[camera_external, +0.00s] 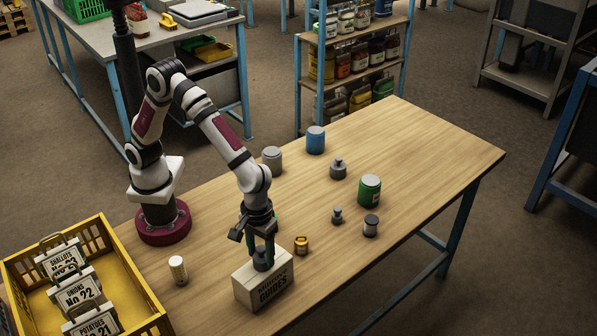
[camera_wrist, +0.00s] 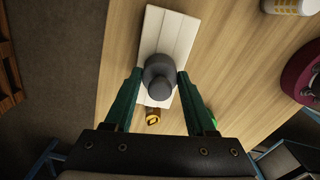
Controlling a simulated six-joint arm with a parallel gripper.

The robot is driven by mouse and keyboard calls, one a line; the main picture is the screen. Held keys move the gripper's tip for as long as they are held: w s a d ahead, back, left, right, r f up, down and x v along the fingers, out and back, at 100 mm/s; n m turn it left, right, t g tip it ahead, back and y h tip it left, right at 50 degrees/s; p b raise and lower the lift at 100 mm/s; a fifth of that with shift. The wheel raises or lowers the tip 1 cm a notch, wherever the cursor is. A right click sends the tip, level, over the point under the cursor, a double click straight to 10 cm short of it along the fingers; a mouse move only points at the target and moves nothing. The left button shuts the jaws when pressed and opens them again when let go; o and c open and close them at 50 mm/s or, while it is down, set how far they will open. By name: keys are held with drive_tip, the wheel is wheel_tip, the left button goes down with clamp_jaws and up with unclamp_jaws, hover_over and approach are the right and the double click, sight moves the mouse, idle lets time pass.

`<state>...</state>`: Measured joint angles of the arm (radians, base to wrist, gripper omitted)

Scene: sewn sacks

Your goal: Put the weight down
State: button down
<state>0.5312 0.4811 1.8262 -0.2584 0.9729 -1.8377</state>
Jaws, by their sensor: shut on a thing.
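My gripper (camera_external: 262,248) is shut on a dark grey knobbed weight (camera_external: 263,263). In the wrist view the weight (camera_wrist: 159,70) sits between the two green fingers. It is upright, over the top of a pale box (camera_external: 264,288) marked "GUIDES", near the front edge of the table. The box top (camera_wrist: 172,25) shows behind the weight in the wrist view. Whether the weight's base touches the box is hard to tell. Two other grey weights stand apart on the table, a larger one (camera_external: 338,170) and a smaller one (camera_external: 337,216).
A small brass item (camera_external: 301,245) stands just right of the box. A yellow crate (camera_external: 145,285) with labelled plates is at the left, a pale spool (camera_external: 178,268) beside it. Green (camera_external: 369,190), blue (camera_external: 316,140) and grey tins (camera_external: 272,160) stand further back. The table's right end is clear.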

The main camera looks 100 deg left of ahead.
sight(260, 248)
drive_tip(key=shift+c, duration=1.1)
unclamp_jaws()
drive_tip(key=shift+f, duration=0.1)
wheel_tip(260, 248, up, 12)
drive_tip(key=s+a+r+m+y, duration=0.1)
drive_tip(key=s+a+m, duration=0.4)
drive_tip(key=a, duration=0.3)
drive_tip(key=s+a+r+m, duration=0.1)
drive_tip(key=s+a+m, duration=0.35)
drive_tip(key=a, duration=0.35)
drive_tip(key=s+a+f+m, duration=0.4)
drive_tip(key=s+a+m, duration=0.3)
drive_tip(key=s, duration=0.4)
drive_tip(key=shift+s+a+m+y, duration=0.2)
drive_tip(key=shift+s+m+y, duration=0.15)
drive_tip(key=shift+m, duration=0.2)
